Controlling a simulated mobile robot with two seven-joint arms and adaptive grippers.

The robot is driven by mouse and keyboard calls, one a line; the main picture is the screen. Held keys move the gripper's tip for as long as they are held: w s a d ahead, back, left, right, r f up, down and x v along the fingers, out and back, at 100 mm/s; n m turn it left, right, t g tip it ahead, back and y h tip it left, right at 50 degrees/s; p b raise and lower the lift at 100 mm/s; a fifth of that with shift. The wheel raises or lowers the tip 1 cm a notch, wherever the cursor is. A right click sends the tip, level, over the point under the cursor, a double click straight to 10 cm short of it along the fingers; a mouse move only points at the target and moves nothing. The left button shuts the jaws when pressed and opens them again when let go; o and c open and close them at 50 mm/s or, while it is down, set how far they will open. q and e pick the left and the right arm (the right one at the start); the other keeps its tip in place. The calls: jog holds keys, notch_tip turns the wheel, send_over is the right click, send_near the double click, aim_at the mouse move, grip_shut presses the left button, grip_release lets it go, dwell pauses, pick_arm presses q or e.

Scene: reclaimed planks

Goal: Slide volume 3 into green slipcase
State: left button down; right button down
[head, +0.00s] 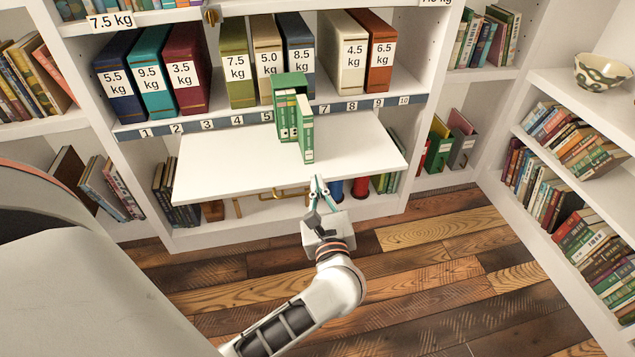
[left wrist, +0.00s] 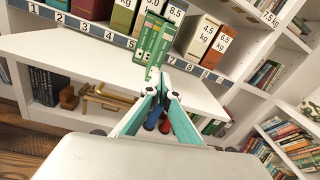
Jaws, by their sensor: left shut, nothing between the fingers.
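The green slipcase (head: 290,80) stands on the white pull-out shelf, below the numbered strip, with green volumes (head: 286,117) in it. One green volume (head: 305,128) at its right juts out of the open front toward me, upright; its number is too small to read, so I cannot tell if it is volume 3. The green volumes also show in the left wrist view (left wrist: 153,45), just beyond my fingers. My left gripper (head: 318,183) is shut and empty at the shelf's front edge, in front of the jutting volume and apart from it. My right gripper is not in view.
The white pull-out shelf (head: 225,165) is clear on both sides of the slipcase. Weight-labelled binders (head: 120,85) stand on the shelf behind. Below it are dark books (head: 172,190), brass pieces and red and blue objects (head: 360,187). Bookshelves (head: 570,180) stand at the right.

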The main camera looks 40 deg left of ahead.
pick_arm(q)
jog(key=m, duration=0.8)
send_near(308, 141)
jog(key=shift+d, duration=0.3)
jog(key=shift+m, duration=0.6)
jog(key=shift+f+b+x, duration=0.15)
jog(key=shift+b+x, duration=0.05)
jog(key=shift+x, duration=1.05)
jog(key=shift+f+b+x, duration=0.15)
jog(key=shift+x, duration=2.15)
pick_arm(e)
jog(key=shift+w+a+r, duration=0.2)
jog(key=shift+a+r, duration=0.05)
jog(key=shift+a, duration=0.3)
pick_arm(q)
jog(key=shift+a+r, duration=0.1)
jog(key=shift+r, duration=0.05)
jog(key=shift+w+a+b, duration=0.2)
jog(key=shift+a+b, duration=0.05)
jog(key=shift+b, duration=0.05)
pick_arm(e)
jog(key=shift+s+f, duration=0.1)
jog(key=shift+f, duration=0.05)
pick_arm(q)
jog(key=shift+w+a+r, duration=0.15)
jog(key=shift+w+a, duration=0.05)
jog(key=shift+a, duration=0.05)
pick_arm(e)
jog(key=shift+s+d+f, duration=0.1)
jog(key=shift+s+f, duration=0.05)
